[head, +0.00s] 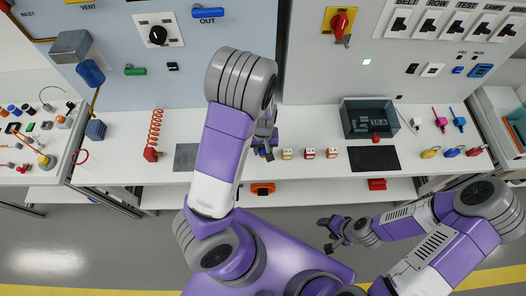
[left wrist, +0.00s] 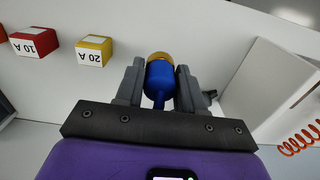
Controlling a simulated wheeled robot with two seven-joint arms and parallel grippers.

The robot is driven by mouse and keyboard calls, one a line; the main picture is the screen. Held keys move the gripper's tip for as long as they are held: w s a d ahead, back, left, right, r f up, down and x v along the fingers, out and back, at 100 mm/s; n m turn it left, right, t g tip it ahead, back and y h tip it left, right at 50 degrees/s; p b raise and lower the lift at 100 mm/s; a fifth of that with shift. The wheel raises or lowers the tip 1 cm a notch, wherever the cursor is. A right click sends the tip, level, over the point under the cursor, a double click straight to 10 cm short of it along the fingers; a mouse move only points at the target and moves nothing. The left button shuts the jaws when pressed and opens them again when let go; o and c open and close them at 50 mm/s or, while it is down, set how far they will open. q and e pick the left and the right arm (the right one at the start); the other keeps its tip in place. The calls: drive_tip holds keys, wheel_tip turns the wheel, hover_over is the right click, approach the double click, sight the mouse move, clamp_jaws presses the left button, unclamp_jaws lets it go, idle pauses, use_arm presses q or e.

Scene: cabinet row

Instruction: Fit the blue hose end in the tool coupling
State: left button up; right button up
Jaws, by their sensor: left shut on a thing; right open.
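My left gripper (left wrist: 160,92) is shut on a blue rounded piece with a gold-coloured end, which looks like the blue hose end (left wrist: 161,79). The gold end points away from the palm. In the head view my left gripper (head: 267,138) is over the bench, left of the small fuse blocks, and my own arm partly hides it. A bit of blue (head: 262,152) shows just below its fingers. My right gripper (head: 333,232) is open and empty, low in front of the bench. I cannot pick out the tool coupling for certain.
Red and yellow fuse blocks (left wrist: 94,50) stand beside the held piece. A white box-like part (left wrist: 272,85) is on its other side. A red coiled hose (head: 155,130) stands on the bench at left. A dark clear-sided box (head: 369,119) stands at right.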

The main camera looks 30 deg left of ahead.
use_arm(q)
wheel_tip(320, 180, up, 5)
drive_tip(key=shift+f+p, duration=0.1)
drive_tip(key=shift+p, duration=0.55)
drive_tip(key=shift+w+a+f, duration=0.15)
drive_tip(key=shift+w+a, duration=0.05)
drive_tip(key=shift+w, duration=0.1)
drive_tip(key=w+a+r+t+y+b, duration=0.25)
drive_tip(key=w+a+t+y, duration=0.25)
drive_tip(key=w+a+t, duration=0.25)
drive_tip(key=a+r+t+y+b, duration=0.3)
drive_tip(key=r+t, duration=0.5)
drive_tip(key=r, duration=0.3)
drive_tip(key=shift+s+a+y, duration=0.15)
drive_tip(key=shift+a+y, duration=0.35)
drive_tip(key=shift+y, duration=0.1)
